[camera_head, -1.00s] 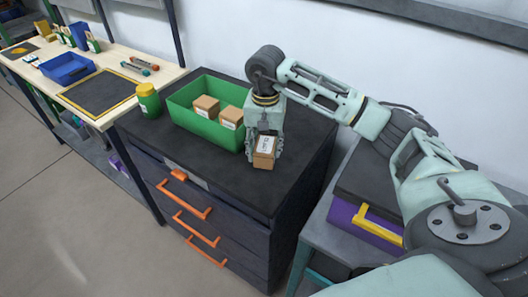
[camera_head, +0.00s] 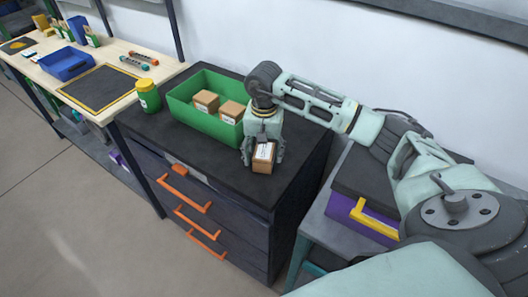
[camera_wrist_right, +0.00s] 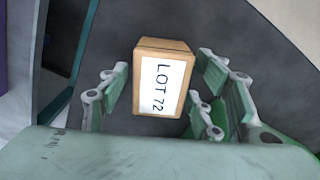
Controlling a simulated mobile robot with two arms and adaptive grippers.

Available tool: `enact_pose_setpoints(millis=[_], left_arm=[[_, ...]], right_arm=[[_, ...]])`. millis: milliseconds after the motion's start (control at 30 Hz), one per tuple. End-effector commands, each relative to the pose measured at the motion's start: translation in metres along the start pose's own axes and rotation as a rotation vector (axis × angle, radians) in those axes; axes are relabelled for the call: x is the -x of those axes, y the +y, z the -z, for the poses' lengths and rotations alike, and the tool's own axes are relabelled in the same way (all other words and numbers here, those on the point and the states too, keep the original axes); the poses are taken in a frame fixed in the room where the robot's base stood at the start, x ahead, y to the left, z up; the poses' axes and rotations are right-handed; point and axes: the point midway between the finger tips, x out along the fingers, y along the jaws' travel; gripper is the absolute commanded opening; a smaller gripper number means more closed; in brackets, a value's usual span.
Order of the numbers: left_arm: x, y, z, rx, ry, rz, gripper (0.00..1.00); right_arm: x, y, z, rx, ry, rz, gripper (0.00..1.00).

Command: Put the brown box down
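The brown box (camera_head: 263,160) has a white label and stands on the black top of the drawer cabinet (camera_head: 222,171), right of the green bin. In the right wrist view the box (camera_wrist_right: 163,77) shows its label, "LOT 72". My right gripper (camera_head: 263,157) is over the box with its fingers spread on either side. In the wrist view there are gaps between the fingers (camera_wrist_right: 162,93) and the box sides, so the gripper is open around it. The underside of the box is hidden. My left gripper is out of view.
A green bin (camera_head: 189,117) holds two similar brown boxes (camera_head: 206,101). A green jar with a yellow lid (camera_head: 148,96) stands left of the bin. The front of the cabinet top is clear. A purple case (camera_head: 361,219) is at the right, and a wooden workbench (camera_head: 130,76) at the left.

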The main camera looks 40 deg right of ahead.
Motion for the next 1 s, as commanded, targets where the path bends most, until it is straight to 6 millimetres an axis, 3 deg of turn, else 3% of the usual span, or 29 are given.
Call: enact_pose_setpoints(millis=[367,433,800,1000], left_arm=[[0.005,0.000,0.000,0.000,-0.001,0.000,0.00],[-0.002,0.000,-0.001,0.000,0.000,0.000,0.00],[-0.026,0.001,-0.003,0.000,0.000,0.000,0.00],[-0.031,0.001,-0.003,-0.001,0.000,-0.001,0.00]], right_arm=[[0.005,0.000,0.000,0.000,-0.001,0.000,0.61],[0.011,-0.001,0.001,0.000,0.003,0.002,0.61],[0.087,-0.001,0.001,0.000,0.003,0.004,0.61],[0.115,-0.001,0.001,0.000,0.001,0.001,0.61]])
